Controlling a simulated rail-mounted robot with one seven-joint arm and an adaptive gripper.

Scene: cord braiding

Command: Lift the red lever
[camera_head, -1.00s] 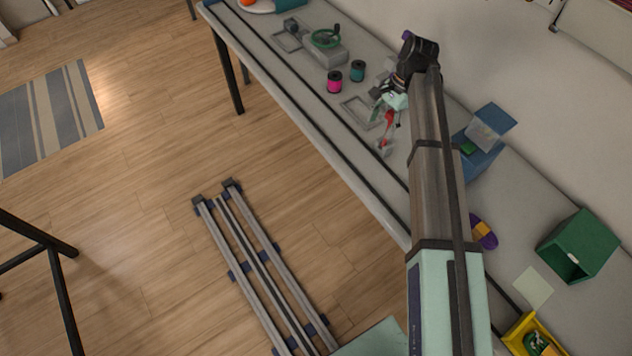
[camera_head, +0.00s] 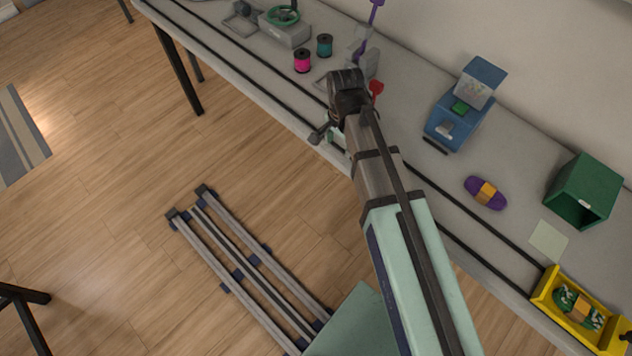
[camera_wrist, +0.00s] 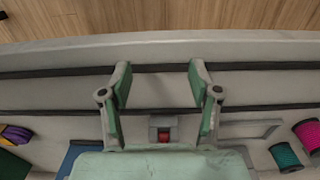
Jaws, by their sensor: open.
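The red lever (camera_head: 376,88) shows as a small red end just right of my wrist in the head view; the rest is hidden behind my arm. A grey device with a purple upright part (camera_head: 365,50) stands beside it. In the wrist view a small red part (camera_wrist: 164,137) sits in a grey bracket, just ahead of my palm and between the bases of my fingers; I cannot tell which part of the lever it is. My gripper (camera_wrist: 160,75) is open and empty, its fingertips over the bench near its front edge. The fingers do not visibly touch the red part.
Pink (camera_head: 302,62) and teal (camera_head: 324,46) spools and a green handwheel (camera_head: 283,16) are left of my wrist. To the right are a blue box (camera_head: 445,125), purple bundle (camera_head: 474,188), green bin (camera_head: 570,190) and yellow tray (camera_head: 543,286). Dark rails run along the bench (camera_head: 405,110).

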